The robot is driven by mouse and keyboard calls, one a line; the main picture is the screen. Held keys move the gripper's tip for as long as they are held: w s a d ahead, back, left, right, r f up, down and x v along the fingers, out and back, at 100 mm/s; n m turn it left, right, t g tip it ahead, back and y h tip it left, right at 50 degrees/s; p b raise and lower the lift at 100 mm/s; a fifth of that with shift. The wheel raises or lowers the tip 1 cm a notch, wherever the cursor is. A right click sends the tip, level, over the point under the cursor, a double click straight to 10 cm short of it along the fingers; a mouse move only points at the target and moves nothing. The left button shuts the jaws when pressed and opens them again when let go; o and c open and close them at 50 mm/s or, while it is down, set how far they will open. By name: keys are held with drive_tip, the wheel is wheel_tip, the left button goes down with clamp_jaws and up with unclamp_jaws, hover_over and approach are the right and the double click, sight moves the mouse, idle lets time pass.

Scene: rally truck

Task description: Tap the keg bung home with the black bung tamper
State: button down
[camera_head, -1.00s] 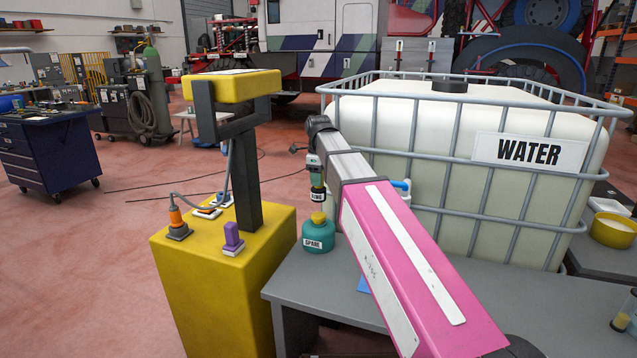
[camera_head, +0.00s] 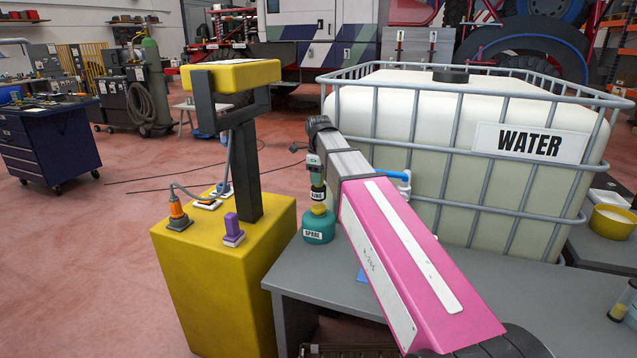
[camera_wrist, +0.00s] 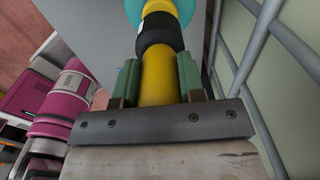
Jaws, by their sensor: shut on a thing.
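My gripper (camera_wrist: 157,82) is shut on the yellow handle (camera_wrist: 158,80) of a tool with a black section (camera_wrist: 160,35) at its far end, which I take to be the bung tamper. In the head view, the black part (camera_head: 317,193) with a white label points down over the teal keg (camera_head: 318,230), labelled SPARE, on the grey bench. A yellow piece (camera_head: 318,209) shows between black part and keg; it may be the bung. I cannot tell whether they touch. The keg's teal top (camera_wrist: 133,10) shows at the wrist view's upper edge.
A caged white WATER tank (camera_head: 470,185) stands close to the right of my arm. A yellow pedestal (camera_head: 215,290) with a post, plugs and a purple block (camera_head: 233,228) stands at the left. The bench front (camera_head: 330,280) is mostly bare.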

drive_tip(key=shift+r, duration=1.35)
wheel_tip(320, 180, down, 6)
drive_tip(key=shift+f, duration=0.1)
drive_tip(key=shift+r, duration=1.6)
drive_tip(key=shift+r, duration=0.1)
